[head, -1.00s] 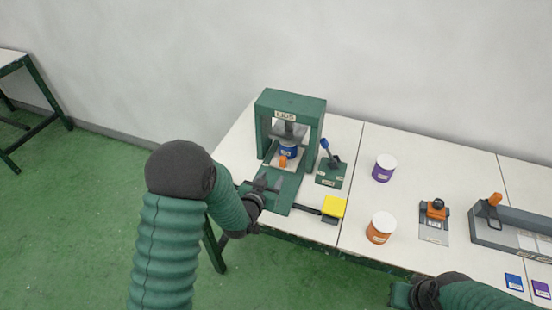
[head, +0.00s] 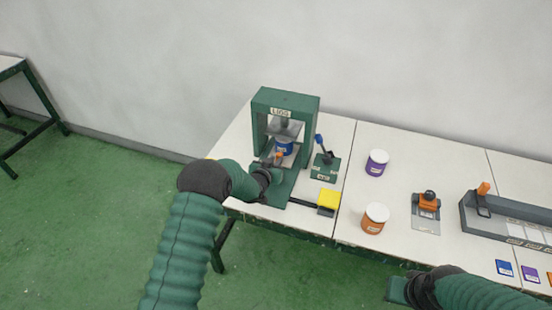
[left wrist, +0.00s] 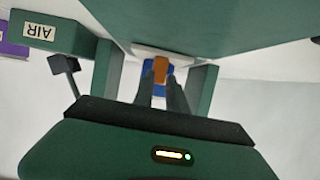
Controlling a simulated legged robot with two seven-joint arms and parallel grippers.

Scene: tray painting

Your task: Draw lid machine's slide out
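The lid machine (head: 286,101) is a green frame labelled LIDS on the white table. Its slide is a pale plate (head: 288,161) low inside the frame, bearing a blue can (head: 284,147). An orange handle (head: 279,154) is at the slide's front; it also shows in the left wrist view (left wrist: 160,67). My left gripper (head: 274,162) is at the handle, and in the wrist view its two dark fingers (left wrist: 160,78) are apart, tips about either side of the handle. Contact is unclear. My right gripper (head: 397,290) is at the table's front edge, its fingers not clear.
A lever box (head: 324,168) and a yellow pad (head: 328,198) stand right of the machine. Purple (head: 377,163) and orange (head: 375,218) cans, an orange-topped tool (head: 427,204) and a grey tray (head: 510,219) are further right.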

